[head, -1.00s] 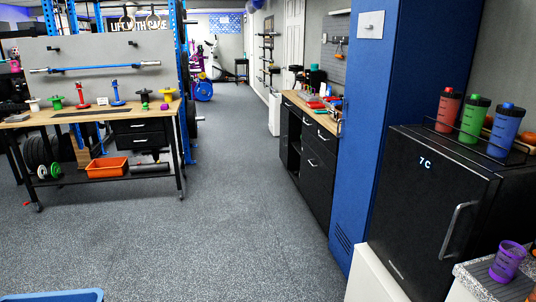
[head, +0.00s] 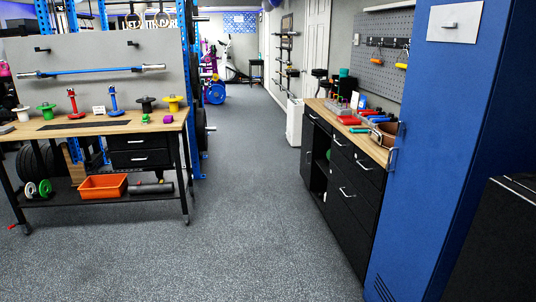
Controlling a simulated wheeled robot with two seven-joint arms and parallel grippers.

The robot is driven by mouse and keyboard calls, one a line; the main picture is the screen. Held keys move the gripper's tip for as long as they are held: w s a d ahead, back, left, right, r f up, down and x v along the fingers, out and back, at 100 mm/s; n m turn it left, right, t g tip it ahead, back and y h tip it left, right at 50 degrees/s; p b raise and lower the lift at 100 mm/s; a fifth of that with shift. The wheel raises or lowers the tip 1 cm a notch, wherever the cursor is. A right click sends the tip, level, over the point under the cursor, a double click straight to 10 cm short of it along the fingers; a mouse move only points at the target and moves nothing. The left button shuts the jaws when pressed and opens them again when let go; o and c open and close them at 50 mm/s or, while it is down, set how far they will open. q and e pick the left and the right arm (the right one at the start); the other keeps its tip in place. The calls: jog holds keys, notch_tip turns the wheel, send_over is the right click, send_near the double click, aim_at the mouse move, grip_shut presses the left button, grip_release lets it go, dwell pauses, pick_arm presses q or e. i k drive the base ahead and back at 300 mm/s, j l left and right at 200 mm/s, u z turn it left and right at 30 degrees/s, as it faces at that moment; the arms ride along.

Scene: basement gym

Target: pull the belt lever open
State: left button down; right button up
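I cannot make out a belt lever for certain in the head view. The wooden workbench (head: 60,130) at left carries a red upright piece (head: 72,103) and a blue upright piece (head: 113,101), with green, black and yellow spool-like pieces beside them. The black cabinet (head: 345,185) at right has a wooden top with small red, blue and brown items (head: 378,131) on it, too small to tell apart. Neither of my grippers is in view.
A tall blue locker (head: 425,150) stands at right, with a black appliance (head: 500,245) at the lower right edge. An orange bin (head: 103,187) sits on the workbench's lower shelf. The grey floor (head: 240,220) between workbench and cabinet is clear.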

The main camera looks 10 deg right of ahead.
aim_at(374, 135)
jog(key=i+z, duration=0.2)
jog(key=i, duration=0.25)
jog(key=i+j+z, duration=0.15)
jog(key=i, duration=0.35)
jog(key=i+j+z, duration=0.2)
jog(key=i, duration=0.25)
jog(key=i+j+z, duration=0.3)
jog(key=i+z, duration=0.2)
jog(key=i+j+z, duration=0.3)
jog(key=z, duration=0.15)
jog(key=i+j+z, duration=0.25)
jog(key=j+z, duration=0.25)
jog(key=j, duration=0.15)
jog(key=i+j+z, duration=0.1)
jog(key=j, duration=0.2)
jog(key=i+j+z, duration=0.15)
jog(key=j, duration=0.15)
